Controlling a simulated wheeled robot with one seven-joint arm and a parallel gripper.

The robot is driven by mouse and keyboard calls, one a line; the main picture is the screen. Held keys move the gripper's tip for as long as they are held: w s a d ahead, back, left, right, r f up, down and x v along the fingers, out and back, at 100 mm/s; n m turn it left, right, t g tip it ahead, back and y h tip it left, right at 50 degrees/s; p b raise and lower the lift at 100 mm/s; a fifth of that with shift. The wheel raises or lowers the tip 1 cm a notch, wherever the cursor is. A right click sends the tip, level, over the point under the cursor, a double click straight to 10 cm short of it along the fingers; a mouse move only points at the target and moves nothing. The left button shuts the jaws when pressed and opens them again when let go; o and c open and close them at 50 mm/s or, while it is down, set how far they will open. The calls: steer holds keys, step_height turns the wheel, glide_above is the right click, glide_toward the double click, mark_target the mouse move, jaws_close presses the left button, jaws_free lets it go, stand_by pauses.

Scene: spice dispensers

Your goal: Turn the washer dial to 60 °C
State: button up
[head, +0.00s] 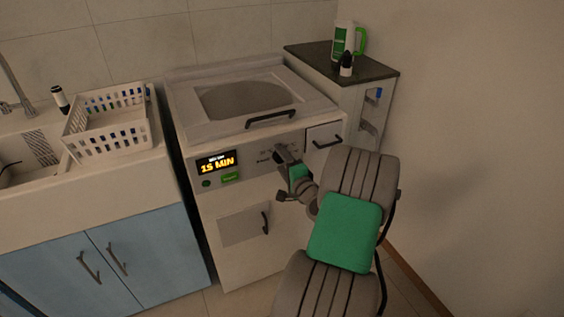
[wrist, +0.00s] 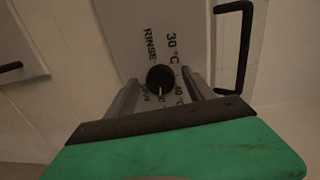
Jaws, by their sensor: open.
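The washer (head: 243,141) stands in the middle of the head view, its display (head: 217,163) reading 15 MIN. Its round black dial (wrist: 160,78) shows in the wrist view with a pale mark pointing down in the picture. Around it are printed RINSE, 30 °C, what looks like 40, and lower labels partly hidden by my gripper. My gripper (wrist: 160,80) is open, with one finger on each side of the dial and a visible gap to it on both sides. I cannot tell how far the fingertips are from the panel. In the head view, my gripper (head: 284,156) hides the dial.
A dark handle (wrist: 233,48) stands out beside the dial panel. The washer also has a lid handle (head: 270,119) and a lower door handle (head: 265,222). A green-labelled bottle (head: 341,40) and a small dark bottle (head: 346,64) stand on the right cabinet. A white basket (head: 108,143) is at left.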

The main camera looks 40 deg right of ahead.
steer(key=v, duration=0.7)
steer(key=shift+s, duration=0.25)
steer(key=shift+a, duration=0.15)
steer(key=w+a+r+n+g+y+p, duration=0.25)
steer(key=a+n, duration=0.25)
steer(key=a, duration=0.3)
steer(key=w+a+r+n+g+y+p, duration=0.1)
steer(key=a+r+n+g+y+p, duration=0.15)
steer(key=a+n, duration=0.45)
steer(key=w+a+r+n+g+y+p, duration=0.1)
steer(key=w+a+n+g+y+p, duration=0.15)
steer(key=a, duration=0.75)
steer(key=s+a+r+n+g+h+p, duration=0.1)
steer(key=s+a+r+n+g+p, duration=0.2)
steer(key=s, duration=0.5)
steer(key=s+a+r+n+g+h+p, duration=0.1)
steer(key=s+a+r+n+g+p, duration=0.2)
steer(key=s+a+r, duration=0.2)
steer(key=s+r, duration=0.2)
steer(key=s, duration=0.1)
steer(key=shift+a+h+p, duration=0.25)
steer(key=shift+h+p, duration=0.1)
steer(key=shift+r, duration=0.15)
